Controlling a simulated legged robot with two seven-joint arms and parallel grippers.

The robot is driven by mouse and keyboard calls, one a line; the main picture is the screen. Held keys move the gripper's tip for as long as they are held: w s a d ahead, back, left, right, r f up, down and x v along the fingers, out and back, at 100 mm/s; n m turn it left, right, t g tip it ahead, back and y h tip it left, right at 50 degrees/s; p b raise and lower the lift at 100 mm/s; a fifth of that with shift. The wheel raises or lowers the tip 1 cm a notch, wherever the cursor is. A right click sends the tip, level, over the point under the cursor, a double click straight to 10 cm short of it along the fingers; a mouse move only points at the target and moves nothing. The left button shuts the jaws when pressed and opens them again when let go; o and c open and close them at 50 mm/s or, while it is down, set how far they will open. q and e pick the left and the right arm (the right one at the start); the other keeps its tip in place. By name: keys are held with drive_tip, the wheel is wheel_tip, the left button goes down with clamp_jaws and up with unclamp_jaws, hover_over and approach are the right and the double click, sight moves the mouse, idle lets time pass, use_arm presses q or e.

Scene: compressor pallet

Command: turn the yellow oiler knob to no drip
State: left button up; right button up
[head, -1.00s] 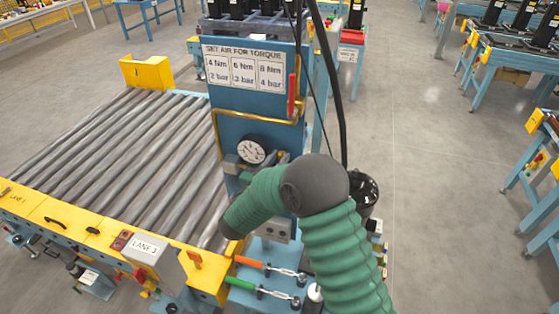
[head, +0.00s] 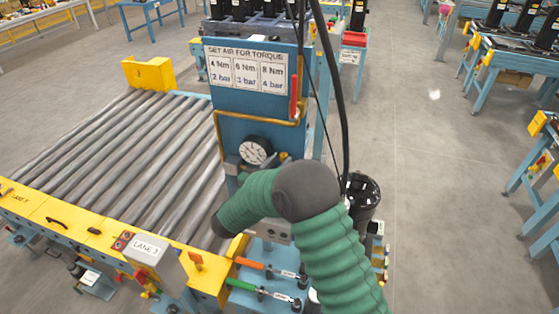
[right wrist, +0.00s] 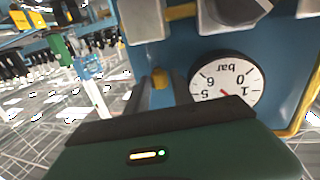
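The small yellow oiler knob (right wrist: 160,78) shows in the right wrist view, beside the round pressure gauge (right wrist: 227,80). My right gripper (right wrist: 163,88) has its two dark fingers apart, one on each side of the knob in the picture. I cannot tell whether they touch it. In the head view, a small yellow part (head: 284,156) shows just right of the gauge (head: 255,151). My left gripper is not in view.
A torque sign (head: 245,68), red handle (head: 294,96) and brass pipe (head: 255,121) are on the panel. A roller conveyor (head: 120,160) lies left. A black cylinder (head: 362,200) stands right of the arm. Orange- and green-handled tools (head: 250,263) lie below.

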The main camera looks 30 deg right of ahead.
drive_tip(key=shift+o, duration=1.2)
drive_tip(key=shift+r, duration=0.1)
drive_tip(key=shift+o, duration=0.3)
drive_tip(key=shift+r, duration=0.15)
drive_tip(key=shift+d+r, duration=0.1)
